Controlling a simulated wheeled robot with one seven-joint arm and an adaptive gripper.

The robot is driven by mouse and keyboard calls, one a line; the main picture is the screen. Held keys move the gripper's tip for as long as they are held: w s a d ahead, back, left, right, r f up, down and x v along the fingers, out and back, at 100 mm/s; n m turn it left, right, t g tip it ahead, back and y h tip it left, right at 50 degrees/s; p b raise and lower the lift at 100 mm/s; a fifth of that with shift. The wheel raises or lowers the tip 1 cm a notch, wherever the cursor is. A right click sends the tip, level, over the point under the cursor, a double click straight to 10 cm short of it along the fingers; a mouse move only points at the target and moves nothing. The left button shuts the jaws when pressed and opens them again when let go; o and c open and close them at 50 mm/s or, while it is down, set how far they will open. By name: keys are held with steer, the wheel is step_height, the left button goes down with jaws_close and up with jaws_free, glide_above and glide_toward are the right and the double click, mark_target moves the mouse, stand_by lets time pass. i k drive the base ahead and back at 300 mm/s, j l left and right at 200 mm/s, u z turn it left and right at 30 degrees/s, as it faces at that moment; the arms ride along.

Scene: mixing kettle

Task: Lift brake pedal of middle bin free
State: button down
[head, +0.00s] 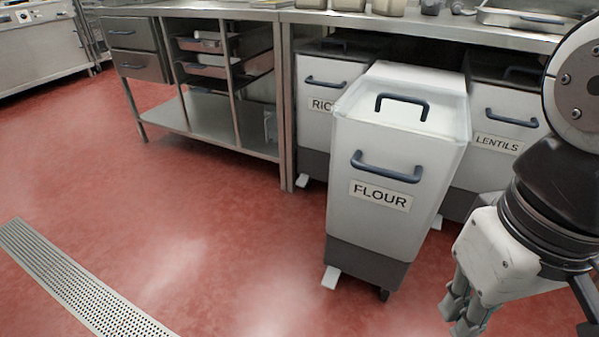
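The middle bin (345,215), labelled FLOUR, stands forward of its two neighbours. It is white with a dark grey base, a blue front handle and a lid with a dark handle. Its brake pedal (331,277) is a small white tab sticking out low at the front left, near the floor. I cannot tell whether the pedal is up or down. My gripper (464,312) hangs at the lower right, right of the flour bin and apart from the pedal. Its fingers point down; their gap is not clear from this angle.
The RICE bin (322,82) and LENTILS bin (494,152) stand under the steel counter (460,33), each with a white pedal. A steel shelf unit (225,135) is at left. A floor drain (75,285) lies lower left. The red floor before the bins is clear.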

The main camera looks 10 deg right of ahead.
mark_target(331, 276)
steer(key=k+l+u, duration=0.2)
steer(key=l, duration=0.2)
steer(key=k+l+u, duration=0.15)
steer(key=k+l, duration=0.15)
steer(key=j+u, duration=0.4)
steer(key=i+j+u, duration=0.15)
steer(key=u, duration=0.2)
